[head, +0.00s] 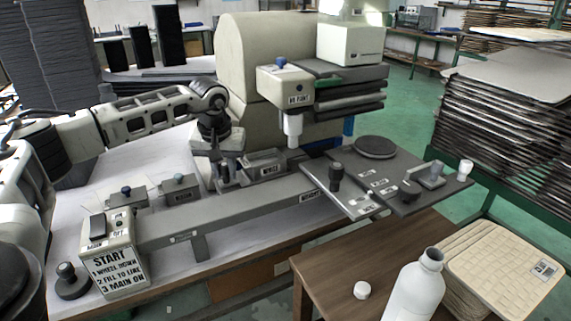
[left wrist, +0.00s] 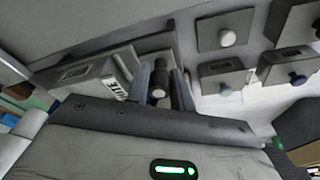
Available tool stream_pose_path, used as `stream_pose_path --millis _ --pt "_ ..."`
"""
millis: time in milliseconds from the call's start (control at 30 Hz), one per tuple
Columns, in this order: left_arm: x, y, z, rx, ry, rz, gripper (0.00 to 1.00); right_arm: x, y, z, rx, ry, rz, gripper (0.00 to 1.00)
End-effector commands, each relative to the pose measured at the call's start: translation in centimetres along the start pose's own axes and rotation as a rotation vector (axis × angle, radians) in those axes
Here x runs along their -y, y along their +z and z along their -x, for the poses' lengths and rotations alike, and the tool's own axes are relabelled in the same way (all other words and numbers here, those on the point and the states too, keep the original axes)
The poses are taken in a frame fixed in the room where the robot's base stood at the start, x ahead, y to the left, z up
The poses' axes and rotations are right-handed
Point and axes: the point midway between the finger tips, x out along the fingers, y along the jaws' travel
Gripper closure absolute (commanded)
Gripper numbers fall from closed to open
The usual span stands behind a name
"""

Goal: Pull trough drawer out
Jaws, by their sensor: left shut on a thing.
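A small grey drawer (head: 264,165) with a white label sits beside the tall beige machine, just right of my left gripper. I take it to be the trough drawer, though its label is too small to read surely. My left gripper (head: 228,176) points down at its left end. In the left wrist view the two fingers (left wrist: 162,88) are shut around a dark knob with a pale band (left wrist: 158,92), next to the labelled grey block (left wrist: 105,82). How far the drawer stands out is hard to tell. My right gripper is not in view.
A long grey rail (head: 230,215) runs in front. Two small knobbed boxes (head: 180,188) stand left of the gripper. A START box (head: 115,260) is at the front left. A dispenser with a white nozzle (head: 292,128) hangs to the right. A white bottle (head: 415,290) stands on the brown table.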

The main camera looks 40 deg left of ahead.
Motion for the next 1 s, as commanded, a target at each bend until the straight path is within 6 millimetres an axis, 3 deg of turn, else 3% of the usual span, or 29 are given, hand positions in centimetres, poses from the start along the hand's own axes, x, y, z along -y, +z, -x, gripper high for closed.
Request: stream_pose_path --millis 700,1000 --pt "3.2 1.8 0.3 0.000 -0.003 0.002 0.91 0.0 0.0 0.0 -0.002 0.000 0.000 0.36" --pt "3.4 1.9 0.4 0.000 -0.001 0.000 0.91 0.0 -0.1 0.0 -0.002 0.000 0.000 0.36"
